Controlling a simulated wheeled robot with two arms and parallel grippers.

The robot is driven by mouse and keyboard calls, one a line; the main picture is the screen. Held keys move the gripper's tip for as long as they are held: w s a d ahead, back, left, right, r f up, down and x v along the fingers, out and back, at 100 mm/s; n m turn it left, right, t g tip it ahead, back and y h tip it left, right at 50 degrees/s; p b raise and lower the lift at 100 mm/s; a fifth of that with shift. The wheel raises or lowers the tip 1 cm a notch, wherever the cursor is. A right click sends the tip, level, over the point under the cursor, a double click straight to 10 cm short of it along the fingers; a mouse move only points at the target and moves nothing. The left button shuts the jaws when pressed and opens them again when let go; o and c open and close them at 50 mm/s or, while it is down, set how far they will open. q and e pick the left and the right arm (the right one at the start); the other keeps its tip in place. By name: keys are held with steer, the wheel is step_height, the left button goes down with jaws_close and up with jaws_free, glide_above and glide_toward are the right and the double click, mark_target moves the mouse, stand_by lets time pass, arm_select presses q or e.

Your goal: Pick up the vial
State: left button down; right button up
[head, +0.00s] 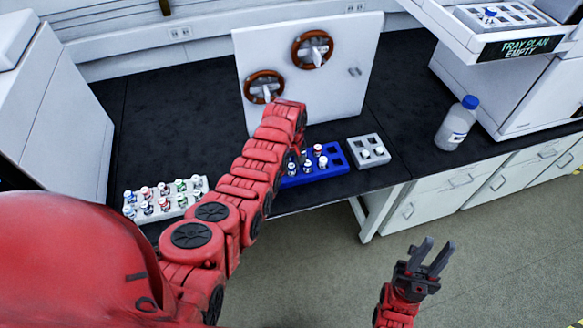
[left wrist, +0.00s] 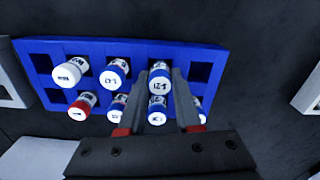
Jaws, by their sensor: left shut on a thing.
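The blue rack (head: 336,167) stands near the front of the black bench and holds several white-capped vials with blue or red bands. My left gripper (head: 299,156) reaches down into it from above. In the left wrist view, the fingers (left wrist: 162,77) are shut on a blue-banded vial (left wrist: 160,82) in the far row. Another blue-banded vial (left wrist: 157,112) shows between the fingers nearer the palm. Both look seated in the rack (left wrist: 222,62). My right gripper (head: 432,257) is open and empty, in front of the bench over the floor.
A grey rack (head: 366,140) with two vials stands right of the blue one; a white rack (head: 205,184) with several vials is at left. Behind stands a white panel (head: 345,85) with two brown rings. A blue-capped bottle (head: 455,125) stands at right.

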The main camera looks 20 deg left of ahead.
arm_select(q)
steer(key=shift+w+r, duration=0.1)
steer(key=shift+r, duration=0.2)
steer(key=shift+s+d+r+b, duration=0.2)
steer(key=shift+r+b, duration=0.25)
steer(key=shift+r, duration=0.1)
steer(key=shift+s+d+r+b, duration=0.15)
steer(key=shift+s+r+b, duration=0.05)
steer(key=shift+r+b, duration=0.25)
steer(key=shift+s+d+r, duration=0.15)
steer(key=shift+s+d, duration=0.05)
steer(key=shift+d, duration=0.05)
steer(key=s+d+r+p, duration=0.2)
steer(key=s+d+p, duration=0.5)
steer(key=s+d, duration=0.35)
steer(key=w+r+m+b, duration=0.45)
steer(key=w+r, duration=0.55)
steer(key=w, duration=0.3)
steer(key=a+r+m+b, duration=0.4)
steer(key=a+r, duration=0.5)
steer(key=r, duration=0.1)
